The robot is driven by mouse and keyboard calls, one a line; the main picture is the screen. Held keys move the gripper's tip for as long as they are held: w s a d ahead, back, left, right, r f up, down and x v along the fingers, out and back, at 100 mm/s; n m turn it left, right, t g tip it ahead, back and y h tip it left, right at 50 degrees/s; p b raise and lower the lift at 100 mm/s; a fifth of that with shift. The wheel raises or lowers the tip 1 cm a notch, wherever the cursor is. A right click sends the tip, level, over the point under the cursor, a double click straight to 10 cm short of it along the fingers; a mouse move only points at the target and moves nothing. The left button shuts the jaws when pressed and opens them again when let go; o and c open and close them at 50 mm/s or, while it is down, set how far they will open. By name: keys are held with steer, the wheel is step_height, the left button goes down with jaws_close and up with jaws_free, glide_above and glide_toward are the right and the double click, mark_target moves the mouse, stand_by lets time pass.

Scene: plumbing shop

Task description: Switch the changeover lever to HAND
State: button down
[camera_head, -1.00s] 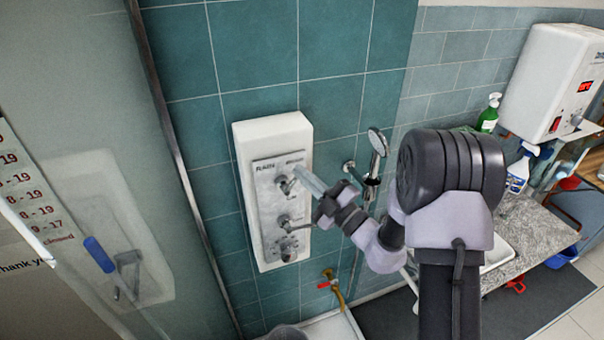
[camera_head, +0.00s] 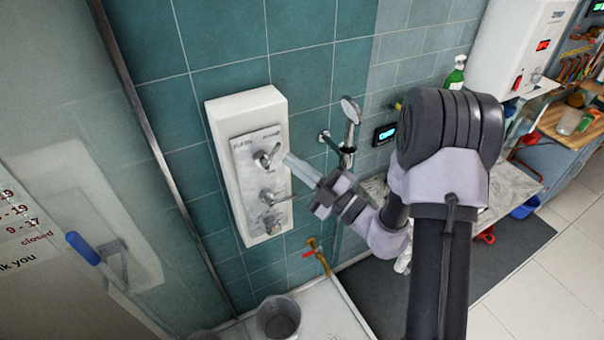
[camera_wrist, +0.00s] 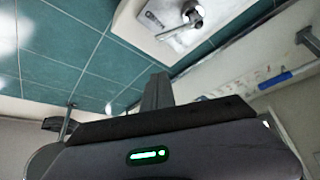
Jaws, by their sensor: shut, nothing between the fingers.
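The changeover lever (camera_head: 266,157) is the top metal lever on a grey plate of the white shower panel (camera_head: 217,118). Its handle points up and right in the head view, towards the right-hand label. Small labels stand above it on the left and right, too blurred to read surely. The lever also shows at the top of the wrist view (camera_wrist: 192,18). My gripper (camera_head: 288,156) is shut and empty, its pale fingers pointing at the lever from the right. The fingertips look very close to the handle; I cannot tell whether they touch. The wrist view shows the closed fingers (camera_wrist: 157,92) below the panel.
Two more controls, a middle one (camera_head: 270,196) and a lower one (camera_head: 272,221), sit beneath the lever. A hand shower (camera_head: 350,110) hangs to the right. A brass tap (camera_head: 316,250) and a bucket (camera_head: 279,318) are below. A glass screen (camera_head: 75,150) stands left.

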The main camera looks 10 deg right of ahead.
steer(key=v, duration=0.3)
steer(key=shift+s+a, duration=0.1)
steer(key=shift+a, duration=0.15)
steer(key=shift+a, duration=0.1)
